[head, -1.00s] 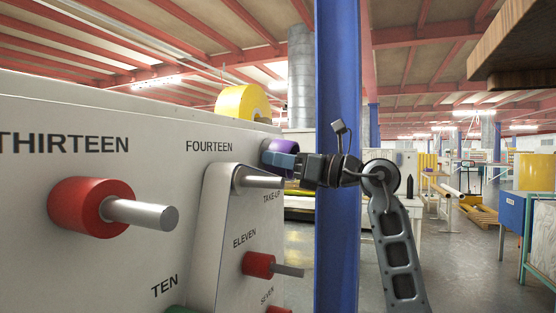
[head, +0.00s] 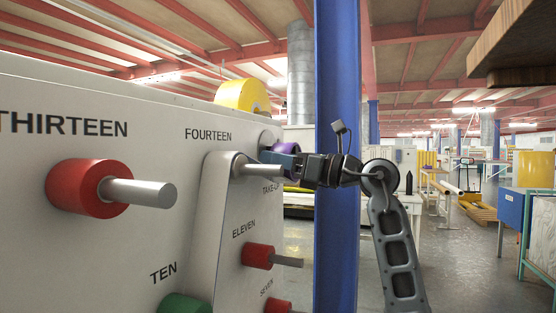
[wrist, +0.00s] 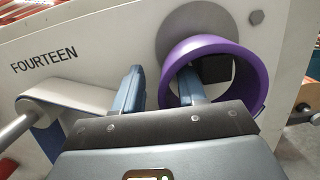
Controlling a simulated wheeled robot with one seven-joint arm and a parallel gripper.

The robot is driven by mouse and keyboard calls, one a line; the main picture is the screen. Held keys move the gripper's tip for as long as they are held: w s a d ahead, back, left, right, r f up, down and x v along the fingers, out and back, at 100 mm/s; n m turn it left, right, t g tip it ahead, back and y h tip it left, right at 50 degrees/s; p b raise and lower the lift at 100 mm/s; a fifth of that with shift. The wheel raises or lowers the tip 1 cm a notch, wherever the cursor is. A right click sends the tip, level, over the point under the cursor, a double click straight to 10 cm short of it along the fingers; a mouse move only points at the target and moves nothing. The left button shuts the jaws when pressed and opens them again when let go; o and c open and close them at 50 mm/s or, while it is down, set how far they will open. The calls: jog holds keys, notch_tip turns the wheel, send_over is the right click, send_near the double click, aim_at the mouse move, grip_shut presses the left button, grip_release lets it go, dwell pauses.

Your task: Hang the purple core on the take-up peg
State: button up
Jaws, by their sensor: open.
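The purple core (wrist: 258,75) is a short open ring at the right of the wrist view, in front of a grey disc on the panel. It shows behind my gripper in the head view (head: 289,148). My gripper (wrist: 165,82) is open. Its right finger reaches into the ring's opening, and its left finger is outside, with a gap to the ring's wall. A dark block shows inside the ring; I cannot tell what bears the core.
The white panel (head: 100,100) carries a red core (head: 85,186) on peg thirteen, another red core (head: 256,256) by ELEVEN and a green one (head: 186,307) below. A yellow roll (head: 238,95) sits at the panel's top. A blue pillar (head: 338,70) stands behind my arm.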

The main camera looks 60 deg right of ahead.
jog(key=b+v, duration=0.1)
jog(key=v, duration=0.6)
jog(key=shift+s, duration=0.35)
jog(key=shift+f, duration=0.1)
dwell(0.9)
